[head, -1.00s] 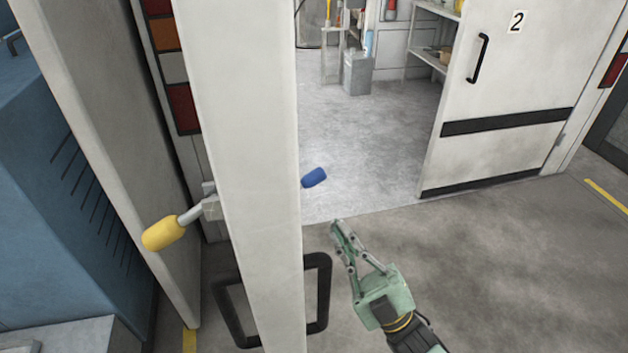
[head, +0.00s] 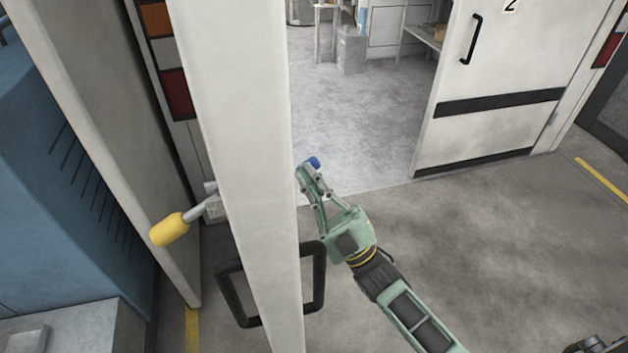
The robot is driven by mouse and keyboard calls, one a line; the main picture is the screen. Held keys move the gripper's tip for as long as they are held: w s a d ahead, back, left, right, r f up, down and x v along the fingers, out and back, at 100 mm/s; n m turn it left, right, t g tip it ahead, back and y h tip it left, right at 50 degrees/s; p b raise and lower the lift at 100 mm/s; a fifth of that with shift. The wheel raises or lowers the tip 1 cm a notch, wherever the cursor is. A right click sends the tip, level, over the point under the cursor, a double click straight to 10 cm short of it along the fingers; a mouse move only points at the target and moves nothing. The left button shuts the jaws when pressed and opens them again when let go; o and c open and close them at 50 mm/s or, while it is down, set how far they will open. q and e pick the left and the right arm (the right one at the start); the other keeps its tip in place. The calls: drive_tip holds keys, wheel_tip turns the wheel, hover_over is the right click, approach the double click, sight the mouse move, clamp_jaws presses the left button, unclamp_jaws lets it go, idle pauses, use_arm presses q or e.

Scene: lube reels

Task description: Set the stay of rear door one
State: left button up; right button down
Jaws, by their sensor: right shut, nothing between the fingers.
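A white door (head: 245,150) stands edge-on in front of me, with a black handle (head: 318,280) showing on both sides of its edge. A metal lever with a yellow grip (head: 169,230) sticks out on the left of the door.
Door 2 (head: 490,90), with a black handle and black band, stands open on the right. A blue cabinet (head: 60,180) and a grey panel (head: 110,120) fill the left. The grey floor (head: 480,240) on the right is clear.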

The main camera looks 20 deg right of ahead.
drive_tip(key=shift+w+d+f, duration=0.3)
drive_tip(key=shift+w+f, duration=0.05)
drive_tip(key=shift+f, duration=0.15)
drive_tip(key=shift+f, duration=0.1)
drive_tip(key=shift+d+f+m+t+h+b, duration=0.1)
drive_tip(key=shift+d+m+t+h+b, duration=0.05)
drive_tip(key=shift+m+t+h+b, duration=0.45)
